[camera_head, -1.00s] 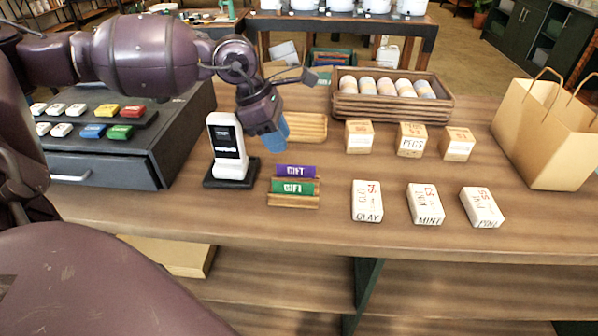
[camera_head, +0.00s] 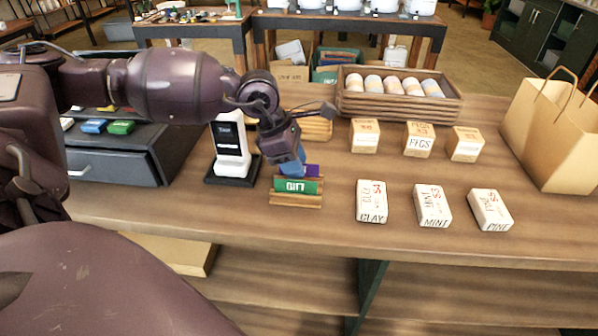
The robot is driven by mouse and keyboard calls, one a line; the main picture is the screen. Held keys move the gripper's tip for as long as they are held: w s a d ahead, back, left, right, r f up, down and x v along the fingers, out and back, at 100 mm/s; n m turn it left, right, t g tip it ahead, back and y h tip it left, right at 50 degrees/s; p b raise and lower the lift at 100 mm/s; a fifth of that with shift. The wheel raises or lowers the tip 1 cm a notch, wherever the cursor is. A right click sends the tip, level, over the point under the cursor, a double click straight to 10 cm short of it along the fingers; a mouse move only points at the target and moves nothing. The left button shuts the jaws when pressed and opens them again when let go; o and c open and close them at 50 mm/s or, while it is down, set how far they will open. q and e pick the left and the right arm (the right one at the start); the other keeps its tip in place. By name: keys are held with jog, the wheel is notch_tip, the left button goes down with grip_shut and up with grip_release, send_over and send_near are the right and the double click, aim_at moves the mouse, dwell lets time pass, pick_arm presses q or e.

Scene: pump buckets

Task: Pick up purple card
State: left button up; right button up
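The purple gift card (camera_head: 309,170) stands in the back slot of a small wooden card holder (camera_head: 296,200). A green gift card (camera_head: 296,186) stands in front of it. My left gripper (camera_head: 287,168) reaches down from above at the purple card and covers its left part. Its blue fingertips are at or just behind the card's top edge. I cannot tell whether the fingers are around the card or touching it. My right gripper is not in view.
A white card terminal (camera_head: 231,150) stands on a dark base just left of the holder. A dark cash register (camera_head: 120,160) is farther left. Boxes (camera_head: 364,136), soap-like bars (camera_head: 372,202), a wooden crate (camera_head: 398,105) and a paper bag (camera_head: 550,135) are to the right.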

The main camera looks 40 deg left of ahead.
pick_arm(q)
grip_shut()
jog(key=shift+r, duration=0.1)
